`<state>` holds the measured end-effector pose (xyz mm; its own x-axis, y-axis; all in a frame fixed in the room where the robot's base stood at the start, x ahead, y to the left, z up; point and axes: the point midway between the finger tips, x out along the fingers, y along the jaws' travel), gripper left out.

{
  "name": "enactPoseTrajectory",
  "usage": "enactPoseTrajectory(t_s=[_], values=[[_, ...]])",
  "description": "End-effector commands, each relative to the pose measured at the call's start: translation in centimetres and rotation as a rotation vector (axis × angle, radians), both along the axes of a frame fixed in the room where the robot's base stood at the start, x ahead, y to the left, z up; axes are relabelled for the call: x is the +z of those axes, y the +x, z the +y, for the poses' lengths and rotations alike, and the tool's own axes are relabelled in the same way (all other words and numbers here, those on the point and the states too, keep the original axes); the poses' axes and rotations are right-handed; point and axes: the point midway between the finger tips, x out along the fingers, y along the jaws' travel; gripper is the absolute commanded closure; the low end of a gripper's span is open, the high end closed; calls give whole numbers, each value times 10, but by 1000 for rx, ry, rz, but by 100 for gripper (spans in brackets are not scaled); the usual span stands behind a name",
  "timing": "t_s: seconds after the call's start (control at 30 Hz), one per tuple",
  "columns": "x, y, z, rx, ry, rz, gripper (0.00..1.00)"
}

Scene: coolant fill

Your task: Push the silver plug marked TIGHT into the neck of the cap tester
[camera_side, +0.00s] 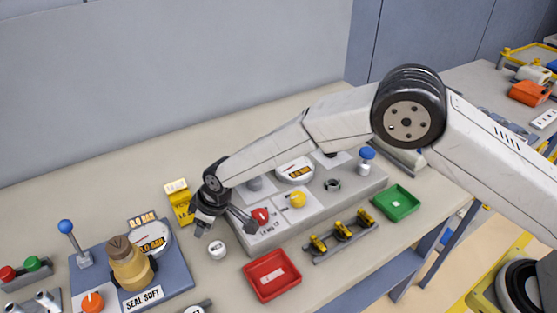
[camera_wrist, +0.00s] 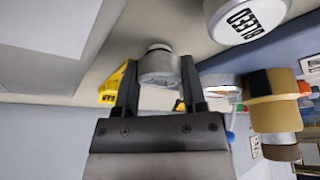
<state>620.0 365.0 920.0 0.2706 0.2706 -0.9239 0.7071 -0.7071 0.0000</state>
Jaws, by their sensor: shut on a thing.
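My gripper (camera_side: 226,229) points down over the bench, right of the cap tester. In the wrist view its jaws (camera_wrist: 160,80) are shut on a silver-grey round plug (camera_wrist: 159,69); no lettering on it is readable. The cap tester is a blue base (camera_side: 178,278) with a gauge, a SEAL SOFT label and a tan, brass-like neck (camera_side: 130,270) with a brown top. The neck also shows at the right of the wrist view (camera_wrist: 272,100), apart from my gripper. Whether the brown top is separate cannot be told.
A yellow block (camera_side: 180,203), a red tray (camera_side: 271,276) and a grey panel (camera_side: 330,205) are nearby. A blue-knobbed lever (camera_side: 69,236) rises at the tester's left.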

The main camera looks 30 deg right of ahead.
Motion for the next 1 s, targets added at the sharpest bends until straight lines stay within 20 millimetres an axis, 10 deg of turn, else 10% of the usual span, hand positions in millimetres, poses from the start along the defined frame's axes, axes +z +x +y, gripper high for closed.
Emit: enactPoseTrajectory(t_s=[1.0], values=[[99,-78,-46,0,1,-1,100]])
